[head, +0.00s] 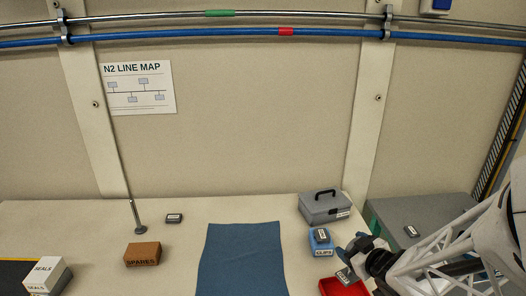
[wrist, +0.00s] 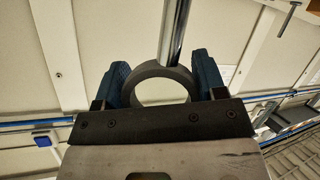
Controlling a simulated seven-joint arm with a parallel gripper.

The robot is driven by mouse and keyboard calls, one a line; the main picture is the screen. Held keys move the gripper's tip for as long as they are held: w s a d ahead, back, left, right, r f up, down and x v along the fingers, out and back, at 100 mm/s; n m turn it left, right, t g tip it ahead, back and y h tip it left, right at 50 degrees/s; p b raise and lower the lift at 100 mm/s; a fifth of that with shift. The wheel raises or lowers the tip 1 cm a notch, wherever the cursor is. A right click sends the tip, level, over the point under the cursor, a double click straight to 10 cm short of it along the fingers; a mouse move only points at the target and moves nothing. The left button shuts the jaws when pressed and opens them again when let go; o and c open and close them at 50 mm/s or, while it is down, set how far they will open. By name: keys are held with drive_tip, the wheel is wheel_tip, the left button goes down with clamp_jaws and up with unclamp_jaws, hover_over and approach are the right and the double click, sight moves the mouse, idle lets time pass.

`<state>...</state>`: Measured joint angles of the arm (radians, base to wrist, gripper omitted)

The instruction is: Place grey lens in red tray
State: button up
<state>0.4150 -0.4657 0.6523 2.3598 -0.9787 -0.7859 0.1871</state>
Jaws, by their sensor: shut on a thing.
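My gripper (head: 352,260) is at the lower right of the head view, just above the red tray (head: 332,288). In the wrist view its blue-padded fingers (wrist: 162,84) are shut on the two sides of a grey ring, the grey lens (wrist: 146,70). A shiny metal rod (wrist: 173,30) runs away from the ring at the top. In the head view the lens is too small and covered to make out clearly. The red tray is partly hidden by my gripper and arm and cut by the lower picture edge.
A blue box (head: 321,247) and a grey case (head: 325,206) stand behind the tray. A blue mat (head: 243,258) lies left of it. Further left are a brown SPARES box (head: 142,254), a metal post (head: 138,217) and white SEALS boxes (head: 46,272). A grey bench (head: 400,208) is at the right.

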hover_over(346, 270)
drive_tip(key=shift+s+f, duration=0.1)
drive_tip(key=shift+f, duration=2.15)
drive_tip(key=shift+f, duration=0.1)
drive_tip(key=shift+f, duration=1.65)
drive_tip(key=shift+f, duration=0.15)
drive_tip(key=o, duration=1.4)
drive_tip(key=shift+s+r, duration=0.1)
drive_tip(key=shift+r, duration=0.1)
drive_tip(key=shift+v, duration=3.65)
